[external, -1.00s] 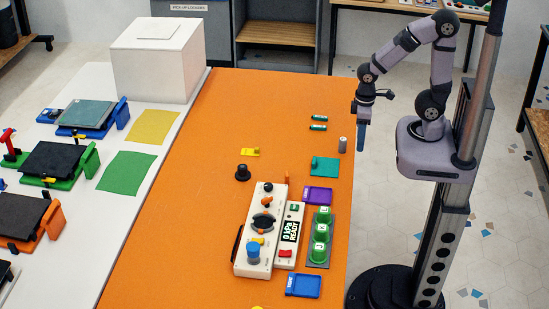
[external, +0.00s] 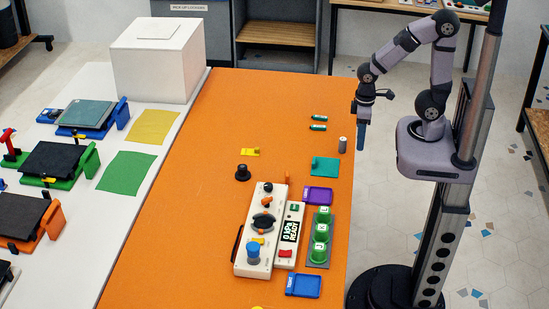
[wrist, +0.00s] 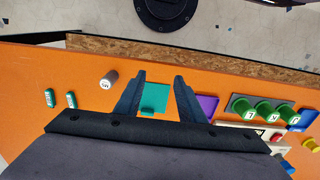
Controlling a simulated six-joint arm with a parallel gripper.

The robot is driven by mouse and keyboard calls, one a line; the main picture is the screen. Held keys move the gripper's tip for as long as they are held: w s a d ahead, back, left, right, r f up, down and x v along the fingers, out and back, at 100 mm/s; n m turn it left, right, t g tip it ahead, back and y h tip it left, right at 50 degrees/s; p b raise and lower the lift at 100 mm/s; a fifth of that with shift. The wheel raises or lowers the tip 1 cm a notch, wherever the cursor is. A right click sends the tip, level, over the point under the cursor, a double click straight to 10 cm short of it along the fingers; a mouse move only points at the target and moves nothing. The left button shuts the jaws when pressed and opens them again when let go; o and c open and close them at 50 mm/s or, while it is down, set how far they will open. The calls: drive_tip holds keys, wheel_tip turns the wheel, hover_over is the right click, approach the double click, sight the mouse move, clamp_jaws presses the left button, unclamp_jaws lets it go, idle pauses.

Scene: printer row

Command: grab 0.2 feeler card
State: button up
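Several small flat cards or plates lie on the orange table: a teal one (external: 325,167), a purple one (external: 317,195), a blue one (external: 303,285) and a small yellow piece (external: 250,152). I cannot read any 0.2 marking, so I cannot tell which is the 0.2 feeler card. My gripper (external: 361,140) hangs beyond the table's right edge, above and apart from the cards. In the wrist view my gripper (wrist: 160,76) is open and empty. The teal card (wrist: 154,97) appears between its fingers, and the purple card (wrist: 207,105) is just right of them.
A white control box (external: 248,262) with a display unit (external: 289,240) stands near the green knobs (external: 320,235). A black knob (external: 242,173) stands left.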

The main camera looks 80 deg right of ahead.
drive_tip(key=shift+w, duration=0.1)
drive_tip(key=w+d+f+t+b, duration=0.1)
drive_tip(key=w+f+t, duration=0.1)
drive_tip(key=w, duration=0.3)
drive_tip(key=w+d+f+t, duration=0.2)
drive_tip(key=w+f, duration=0.1)
drive_tip(key=w, duration=0.3)
drive_tip(key=w+d+f+t+b, duration=0.1)
drive_tip(key=w+f, duration=0.1)
drive_tip(key=w, duration=0.3)
drive_tip(key=shift+w+d+f+t+h+b, duration=0.3)
drive_tip(key=shift+d+f+t, duration=0.05)
drive_tip(key=shift+t, duration=0.05)
drive_tip(key=w+f+t, duration=0.1)
drive_tip(key=w, duration=0.2)
drive_tip(key=w+d+f+t+b, duration=0.1)
drive_tip(key=w+t, duration=0.1)
drive_tip(key=w, duration=0.1)
drive_tip(key=w+f+t+b, duration=0.1)
drive_tip(key=w+t, duration=0.1)
drive_tip(key=w, duration=0.1)
drive_tip(key=shift+w+d+n+y, duration=0.3)
drive_tip(key=shift+d+y, duration=0.05)
drive_tip(key=shift+y, duration=0.05)
drive_tip(key=shift+w+t, duration=0.55)
drive_tip(key=shift+t, duration=0.35)
drive_tip(key=shift+w+d+r+t+y, duration=0.1)
drive_tip(key=shift+w+t+y, duration=0.2)
drive_tip(key=shift+t, duration=0.2)
drive_tip(key=shift+w, duration=0.1)
